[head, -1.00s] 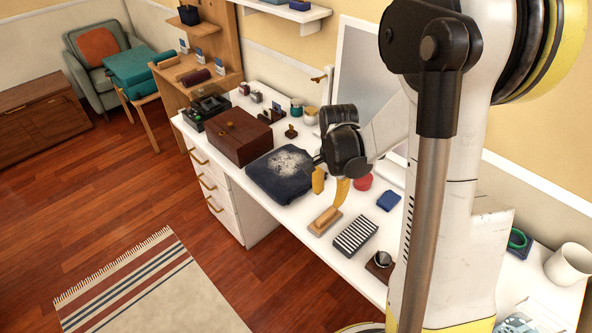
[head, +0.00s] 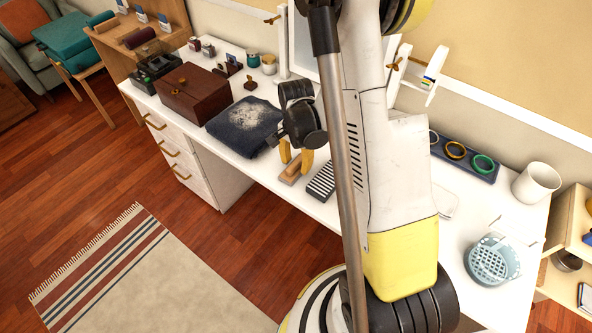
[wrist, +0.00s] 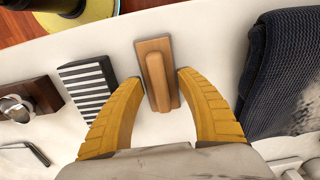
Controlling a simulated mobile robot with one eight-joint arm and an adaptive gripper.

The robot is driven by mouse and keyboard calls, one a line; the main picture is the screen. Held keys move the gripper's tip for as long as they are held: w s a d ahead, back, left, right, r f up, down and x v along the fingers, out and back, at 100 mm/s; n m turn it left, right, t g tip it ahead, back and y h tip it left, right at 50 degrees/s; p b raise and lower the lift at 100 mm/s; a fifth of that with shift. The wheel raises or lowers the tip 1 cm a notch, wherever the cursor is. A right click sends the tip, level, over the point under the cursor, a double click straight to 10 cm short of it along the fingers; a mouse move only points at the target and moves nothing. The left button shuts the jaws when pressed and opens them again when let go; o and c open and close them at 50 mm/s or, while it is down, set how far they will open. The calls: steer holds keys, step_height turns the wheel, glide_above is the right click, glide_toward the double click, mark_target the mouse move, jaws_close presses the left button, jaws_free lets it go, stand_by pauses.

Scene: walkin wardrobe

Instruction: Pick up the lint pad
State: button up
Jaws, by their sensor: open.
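The lint pad, a tan wooden block with a raised grip bar, lies on the white dresser top; I see it in the head view (head: 290,174) and in the wrist view (wrist: 157,70). My gripper (head: 296,163) points down over it, its two yellow fingers apart. In the wrist view the open fingers (wrist: 158,78) stand on either side of the pad's near part, with a gap on each side. A folded navy garment (head: 243,124) with pale lint on it lies to the left in the head view.
A striped black-and-white block (wrist: 88,84) lies close beside the pad. Beyond it is a dark wooden stand with a metal piece (wrist: 20,108). A brown wooden box (head: 196,90) stands past the garment. A blue basket (head: 490,260) and white mug (head: 537,182) stand at the right.

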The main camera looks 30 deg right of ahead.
mark_target(296, 162)
steer(key=shift+r, duration=0.1)
jaws_close()
steer(key=shift+r+p, duration=0.45)
steer(key=shift+r, duration=0.2)
step_height(296, 162, up, 3)
steer(key=shift+f+p, duration=0.1)
steer(key=shift+p, duration=0.6)
steer(key=s+d+r+p, duration=0.3)
steer(key=s+d+r, duration=0.4)
steer(key=s, duration=0.1)
steer(key=shift+s+d+p, duration=0.35)
steer(key=shift+s+d, duration=0.05)
